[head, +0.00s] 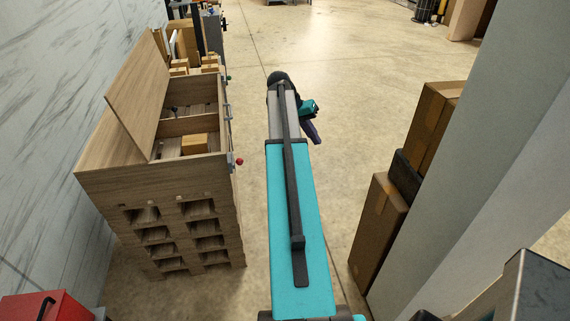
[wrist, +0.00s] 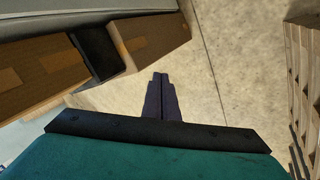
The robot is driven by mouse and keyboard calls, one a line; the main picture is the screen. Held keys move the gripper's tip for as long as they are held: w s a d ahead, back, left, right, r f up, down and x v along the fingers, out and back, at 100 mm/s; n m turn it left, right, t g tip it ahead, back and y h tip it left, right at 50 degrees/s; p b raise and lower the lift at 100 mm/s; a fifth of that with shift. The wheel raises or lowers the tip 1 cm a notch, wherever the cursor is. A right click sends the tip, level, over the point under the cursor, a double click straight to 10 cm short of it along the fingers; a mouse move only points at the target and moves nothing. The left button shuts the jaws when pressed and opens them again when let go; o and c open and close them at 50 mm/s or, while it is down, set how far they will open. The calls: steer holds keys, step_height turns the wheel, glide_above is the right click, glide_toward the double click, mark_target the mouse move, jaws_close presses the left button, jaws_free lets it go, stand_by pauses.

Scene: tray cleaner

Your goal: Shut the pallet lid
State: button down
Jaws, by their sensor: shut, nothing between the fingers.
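The pallet lid (head: 138,88) is a flat wooden panel in the head view, standing tilted up and open on top of the wooden pallet box (head: 150,187) at the left. Inside the open box are compartments, with a small light-brown block (head: 195,144) in the near one. My gripper (head: 317,139) is in front of my arm, to the right of the box and apart from it. In the wrist view my gripper (wrist: 160,76) points over bare floor, its two dark fingers together with nothing between them.
Stacked cardboard boxes (head: 378,220) stand at the right beside a grey pillar (head: 455,170). A red box (head: 45,306) is at the lower left. A marble-look wall (head: 50,90) runs behind the pallet box. The floor ahead (head: 350,60) is clear.

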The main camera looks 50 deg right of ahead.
steer(key=s+d+r+m, duration=0.2)
steer(key=s+d+r, duration=0.2)
steer(key=r, duration=0.5)
steer(key=s+d+r+m+g+p, duration=0.1)
steer(key=s+d+r, duration=0.3)
steer(key=s+r, duration=0.5)
steer(key=s+d+r+m+g+p, duration=0.1)
steer(key=s+d+r+m, duration=0.3)
steer(key=s+r, duration=0.3)
step_height(320, 180, up, 4)
steer(key=shift+s+f, duration=0.2)
steer(key=shift+f, duration=0.05)
